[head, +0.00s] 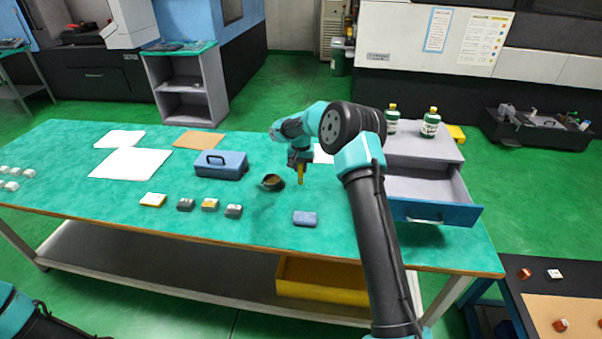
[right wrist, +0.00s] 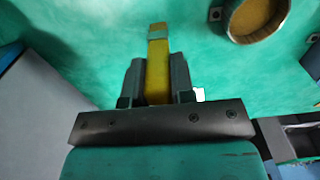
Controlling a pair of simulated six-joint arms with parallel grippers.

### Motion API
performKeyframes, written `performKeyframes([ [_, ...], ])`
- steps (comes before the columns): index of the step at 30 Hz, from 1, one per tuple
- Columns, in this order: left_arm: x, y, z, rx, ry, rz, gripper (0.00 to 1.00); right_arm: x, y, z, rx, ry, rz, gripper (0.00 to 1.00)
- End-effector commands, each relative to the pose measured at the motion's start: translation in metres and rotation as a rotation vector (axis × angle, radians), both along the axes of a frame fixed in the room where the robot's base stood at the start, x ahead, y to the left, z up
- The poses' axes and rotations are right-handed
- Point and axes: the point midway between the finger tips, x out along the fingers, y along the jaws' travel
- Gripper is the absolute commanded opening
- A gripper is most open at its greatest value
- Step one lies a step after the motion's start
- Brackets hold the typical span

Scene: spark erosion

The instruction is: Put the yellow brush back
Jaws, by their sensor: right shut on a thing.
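My right gripper (head: 300,161) is shut on the yellow brush (head: 301,176) and holds it pointing down over the green table top. In the right wrist view the brush (right wrist: 157,65) sits between the two dark fingers (right wrist: 158,85), with a pale greenish band near its far end. A dark round cup (head: 272,184) with a tan inside stands just left of the brush. It also shows in the right wrist view (right wrist: 232,22), apart from the brush. Of my left arm, only a part shows at the lower left; its gripper is out of view.
A blue toolbox (head: 221,165) stands behind and left of the cup. Several small blocks (head: 210,205) lie in front, and a blue block (head: 305,218) lies nearer the front edge. A grey drawer unit with an open blue-fronted drawer (head: 432,213) stands right, with green bottles (head: 430,123) on top.

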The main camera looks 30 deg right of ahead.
Motion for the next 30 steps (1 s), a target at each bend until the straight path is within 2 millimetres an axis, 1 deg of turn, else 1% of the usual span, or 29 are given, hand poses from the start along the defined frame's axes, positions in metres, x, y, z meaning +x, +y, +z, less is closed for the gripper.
performKeyframes([
  [1,0.000,0.000,0.000,0.000,0.000,0.000,0.43,-0.001,0.000,-0.008,0.001,0.004,0.000,0.00],
  [3,0.000,0.000,0.000,0.000,0.000,0.000,0.43,-0.001,0.000,-0.017,0.001,0.003,0.000,0.00],
  [6,0.000,0.000,0.000,0.000,0.000,0.000,0.43,0.000,0.000,-0.025,0.001,0.001,-0.001,0.00],
  [19,0.000,0.000,0.000,0.000,0.000,0.000,0.43,0.000,0.000,-0.030,0.001,0.001,0.000,0.00],
  [20,0.000,0.000,0.000,0.000,0.000,0.000,0.43,0.000,0.000,-0.029,0.001,0.001,0.000,0.26],
  [27,0.000,0.000,0.000,0.000,0.000,0.000,0.43,0.000,0.000,-0.029,0.001,0.001,0.000,0.48],
  [30,0.000,0.000,0.000,0.000,0.000,0.000,0.43,0.000,0.000,-0.029,0.001,0.001,0.000,0.48],
])
